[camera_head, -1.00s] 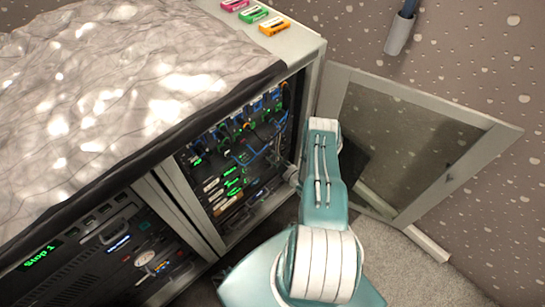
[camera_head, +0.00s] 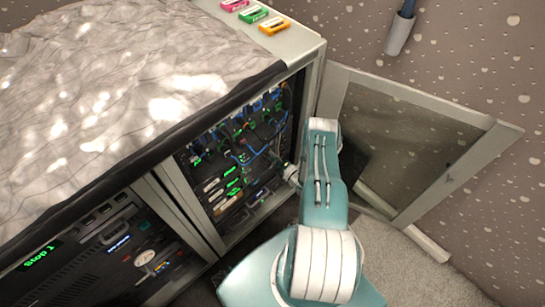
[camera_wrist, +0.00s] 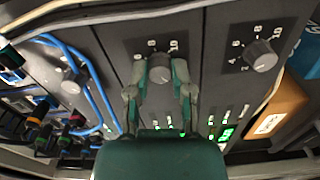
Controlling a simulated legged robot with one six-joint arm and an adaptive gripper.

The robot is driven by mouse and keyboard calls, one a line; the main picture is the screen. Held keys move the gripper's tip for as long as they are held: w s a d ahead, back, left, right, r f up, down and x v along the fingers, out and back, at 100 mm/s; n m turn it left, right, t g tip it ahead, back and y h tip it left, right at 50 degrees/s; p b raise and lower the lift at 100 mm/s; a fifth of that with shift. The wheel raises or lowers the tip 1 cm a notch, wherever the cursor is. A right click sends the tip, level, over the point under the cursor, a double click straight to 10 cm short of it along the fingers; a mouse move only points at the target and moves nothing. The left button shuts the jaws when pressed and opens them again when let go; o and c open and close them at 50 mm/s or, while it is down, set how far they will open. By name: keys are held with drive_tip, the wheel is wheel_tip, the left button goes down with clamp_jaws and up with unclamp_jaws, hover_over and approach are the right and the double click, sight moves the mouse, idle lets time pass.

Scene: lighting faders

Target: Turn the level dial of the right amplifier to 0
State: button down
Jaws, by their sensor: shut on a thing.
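In the wrist view my gripper (camera_wrist: 160,85) is shut on a grey round dial (camera_wrist: 160,69) on the middle dark panel, one finger on each side. The numbers 6, 8 and 10 show above this dial; its lower marks are hidden by the gripper, and I cannot read its pointer surely. Another grey dial (camera_wrist: 260,56) with a number scale is on the panel to the right, untouched. A third dial (camera_wrist: 72,84) is on the panel to the left, behind blue cables. I cannot tell from labels which panel is the right amplifier.
Blue cables (camera_wrist: 95,75) and coloured plugs (camera_wrist: 45,112) crowd the left of the wrist view. An orange box (camera_wrist: 278,108) stands close at the right. In the head view the cabinet door (camera_head: 410,145) stands open, right of my arm. Grey cloth (camera_head: 110,90) covers the cabinet top.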

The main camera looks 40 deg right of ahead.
drive_tip(key=shift+s+a+f+n, duration=0.2)
drive_tip(key=shift+f+n, duration=0.1)
drive_tip(key=shift+n, duration=0.3)
drive_tip(key=c, duration=0.5)
unclamp_jaws()
drive_tip(key=shift+d+r, duration=0.1)
drive_tip(key=shift+w, duration=0.1)
drive_tip(key=s+d, duration=0.1)
drive_tip(key=s, duration=1.1)
drive_tip(key=shift+d, duration=0.35)
